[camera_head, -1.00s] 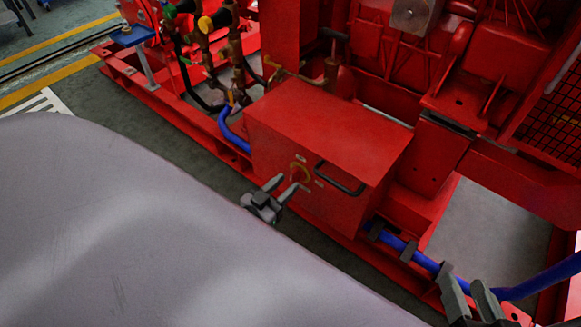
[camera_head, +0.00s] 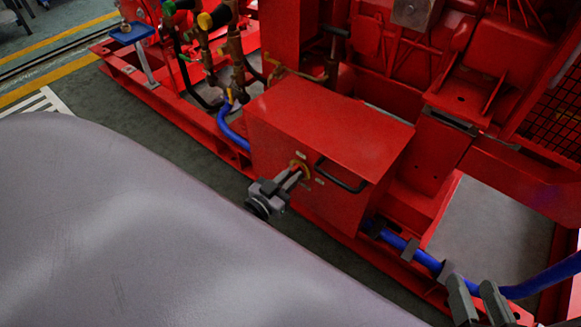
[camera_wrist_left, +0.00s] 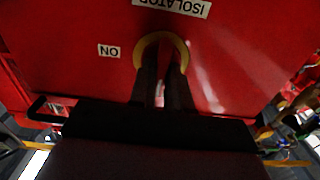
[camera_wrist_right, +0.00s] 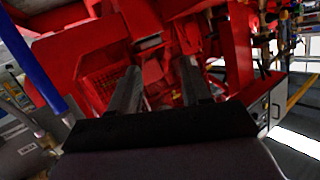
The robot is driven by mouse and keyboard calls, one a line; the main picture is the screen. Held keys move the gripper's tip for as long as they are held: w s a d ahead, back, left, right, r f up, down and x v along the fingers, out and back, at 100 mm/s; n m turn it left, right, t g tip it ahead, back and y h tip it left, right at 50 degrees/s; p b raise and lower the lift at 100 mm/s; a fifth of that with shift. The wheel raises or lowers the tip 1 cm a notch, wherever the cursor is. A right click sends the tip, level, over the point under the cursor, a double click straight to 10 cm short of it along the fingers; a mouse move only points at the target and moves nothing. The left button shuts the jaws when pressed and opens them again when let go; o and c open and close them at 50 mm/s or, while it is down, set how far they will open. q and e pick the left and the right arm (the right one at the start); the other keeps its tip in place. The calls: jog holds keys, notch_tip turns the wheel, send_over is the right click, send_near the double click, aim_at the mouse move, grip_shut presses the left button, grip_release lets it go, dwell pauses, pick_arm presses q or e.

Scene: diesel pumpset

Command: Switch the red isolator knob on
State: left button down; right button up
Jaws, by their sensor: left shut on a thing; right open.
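The red isolator knob (camera_wrist_left: 161,70) sits within a yellow ring (camera_wrist_left: 181,47) on the front face of the red box (camera_head: 325,115). In the left wrist view, an upside-down ISOLATOR label (camera_wrist_left: 175,8) lies by the ring and an ON label (camera_wrist_left: 109,51) is to its left. My left gripper (camera_head: 297,175) is shut on the knob, with its dark fingers on both sides of it. The fingers hide most of the knob, so I cannot tell its exact angle. My right gripper (camera_head: 474,290) is open and empty, near the blue hose at the lower right.
A dark handle (camera_head: 342,177) sticks out from the box face, just right of the knob. A blue hose (camera_head: 400,243) runs along the red base frame. Valves and pipes (camera_head: 215,45) stand behind and left of the box. Grey floor shows in front.

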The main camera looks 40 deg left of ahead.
pick_arm(q)
jog(key=shift+m, duration=0.4)
pick_arm(e)
jog(key=shift+r, duration=0.1)
pick_arm(q)
jog(key=m+p, duration=0.1)
jog(key=m, duration=0.3)
jog(key=m+p, duration=0.1)
jog(key=m, duration=0.4)
jog(key=m+p, duration=0.1)
jog(key=m, duration=0.3)
jog(key=shift+d+f+m, duration=0.1)
jog(key=shift+d+m, duration=0.2)
jog(key=shift+d, duration=0.05)
jog(key=shift+w+f+m, duration=0.1)
jog(key=shift+m, duration=1.5)
pick_arm(e)
jog(key=shift+a+f+m+g+y, duration=0.3)
jog(key=shift+a+m+g, duration=0.1)
jog(key=shift+a+g, duration=0.35)
pick_arm(q)
jog(key=shift+b, duration=0.3)
jog(key=shift+m, duration=0.3)
pick_arm(e)
jog(key=shift+w+r+t, duration=0.1)
jog(key=shift+r+t, duration=0.15)
